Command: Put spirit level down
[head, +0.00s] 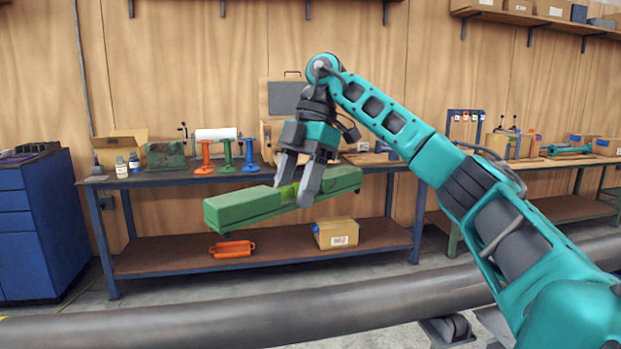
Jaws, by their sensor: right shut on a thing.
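The green spirit level (243,207) is held in the air in the head view, in front of the workbench. It lies slightly tilted, its left end lower in the picture and its right end higher. My right gripper (297,195) comes down from above and is shut on the level near its middle, around the yellow-green vial part. The fingers hide part of the middle of the level. My left gripper is out of view.
A workbench (152,181) behind holds bottles, coloured stands and a box; its lower shelf (285,245) carries an orange tool (232,249) and a carton (335,232). A large grey pipe (250,312) crosses the foreground. A blue cabinet (35,225) stands left.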

